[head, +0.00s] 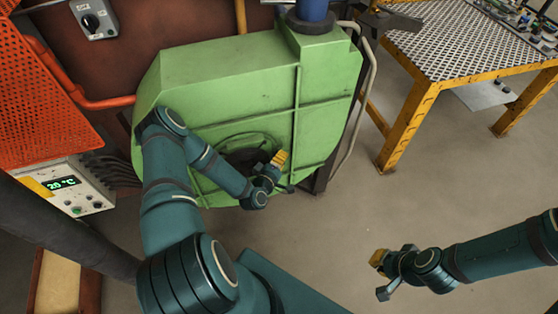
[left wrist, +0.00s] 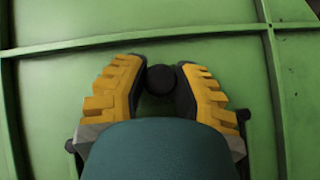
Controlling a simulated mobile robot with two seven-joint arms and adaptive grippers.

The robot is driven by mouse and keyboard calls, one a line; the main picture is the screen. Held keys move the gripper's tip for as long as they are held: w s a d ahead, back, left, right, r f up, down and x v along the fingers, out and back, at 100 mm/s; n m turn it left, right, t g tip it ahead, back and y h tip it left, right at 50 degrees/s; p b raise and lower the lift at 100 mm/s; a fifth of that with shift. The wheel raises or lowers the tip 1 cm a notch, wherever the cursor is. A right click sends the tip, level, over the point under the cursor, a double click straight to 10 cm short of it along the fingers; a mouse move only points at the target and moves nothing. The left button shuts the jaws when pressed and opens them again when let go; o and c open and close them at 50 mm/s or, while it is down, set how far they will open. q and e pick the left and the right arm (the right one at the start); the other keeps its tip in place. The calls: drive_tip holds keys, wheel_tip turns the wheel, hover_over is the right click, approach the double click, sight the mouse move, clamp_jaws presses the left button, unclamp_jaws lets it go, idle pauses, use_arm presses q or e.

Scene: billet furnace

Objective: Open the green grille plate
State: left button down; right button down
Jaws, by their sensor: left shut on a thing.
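The green plate (head: 320,105) is the ribbed front of a large green housing. I see no grille slots in it, and I cannot tell where a separate door would end. My left gripper (head: 278,160) is at the lower right part of this front. In the left wrist view its yellow-padded fingers (left wrist: 160,82) are closed around a round black knob (left wrist: 160,80) in front of the green surface (left wrist: 200,22). My left forearm hides part of a dark round opening (head: 240,152). My right gripper (head: 381,275) is open and empty above the floor.
A yellow-framed table (head: 418,100) with a perforated top stands at the right. An orange mesh panel (head: 40,90) and a control box reading 20 °C (head: 65,185) are at the left. A blue pipe (head: 313,10) rises from the housing. The floor (head: 350,220) in front is clear.

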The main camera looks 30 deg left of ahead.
use_arm(q)
drive_tip(key=w+d+b, duration=0.4)
drive_tip(key=w+d, duration=0.6)
drive_tip(key=w, duration=0.2)
drive_tip(key=shift+d, duration=0.15)
drive_tip(key=shift+w, duration=0.1)
drive_tip(key=c, duration=0.7)
unclamp_jaws()
drive_tip(key=v, duration=1.2)
